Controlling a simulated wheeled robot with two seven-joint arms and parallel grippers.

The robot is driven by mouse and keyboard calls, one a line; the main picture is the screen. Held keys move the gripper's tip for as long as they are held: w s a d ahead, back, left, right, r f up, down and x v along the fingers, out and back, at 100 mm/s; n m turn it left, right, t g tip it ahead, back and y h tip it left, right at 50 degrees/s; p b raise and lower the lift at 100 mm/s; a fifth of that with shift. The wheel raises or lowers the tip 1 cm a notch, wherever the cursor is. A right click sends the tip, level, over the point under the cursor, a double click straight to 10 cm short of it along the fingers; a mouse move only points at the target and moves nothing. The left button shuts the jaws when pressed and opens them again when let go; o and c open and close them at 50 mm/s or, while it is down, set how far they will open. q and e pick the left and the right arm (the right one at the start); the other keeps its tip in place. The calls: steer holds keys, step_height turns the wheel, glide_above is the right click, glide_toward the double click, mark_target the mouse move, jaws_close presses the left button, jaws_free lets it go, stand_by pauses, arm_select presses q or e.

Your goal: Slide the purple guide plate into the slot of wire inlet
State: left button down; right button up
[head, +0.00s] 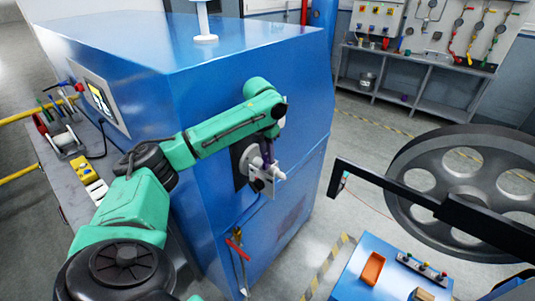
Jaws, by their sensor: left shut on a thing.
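My left arm reaches in from the left to the side of the blue machine (230,190). My left gripper (267,173) is at the wire inlet (246,157), a pale round fitting on a dark plate on that side. It is shut on the purple guide plate (256,162), of which only a small purple patch shows beside the fitting. The gripper covers the rest of the plate and the slot. I cannot tell whether the plate is in the slot or just in front of it. My right gripper is not in view.
A large grey pulley wheel (456,176) with a black bar (398,190) stands at the right. A blue control box (385,280) with an orange tray (372,268) is at the lower right. A bench (66,170) with tools is at the left. A red-handled valve (237,246) hangs below the inlet.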

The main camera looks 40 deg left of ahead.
arm_select(q)
steer(key=shift+s+f, duration=0.1)
steer(key=shift+f, duration=0.6)
steer(key=c, duration=0.7)
jaws_free()
steer(key=shift+c, duration=0.2)
steer(key=shift+s+a+f, duration=0.1)
steer(key=shift+d+f, duration=0.15)
steer(key=shift+d, duration=0.05)
steer(key=shift+r+b, duration=0.35)
steer(key=shift+r, duration=0.05)
steer(key=r, duration=0.2)
steer(key=r+b, duration=0.1)
steer(key=r, duration=0.5)
steer(key=shift+s+b, duration=0.4)
step_height(320, 180, up, 6)
steer(key=s+p, duration=0.1)
steer(key=shift+a+r+p, duration=0.2)
steer(key=shift+p, duration=0.15)
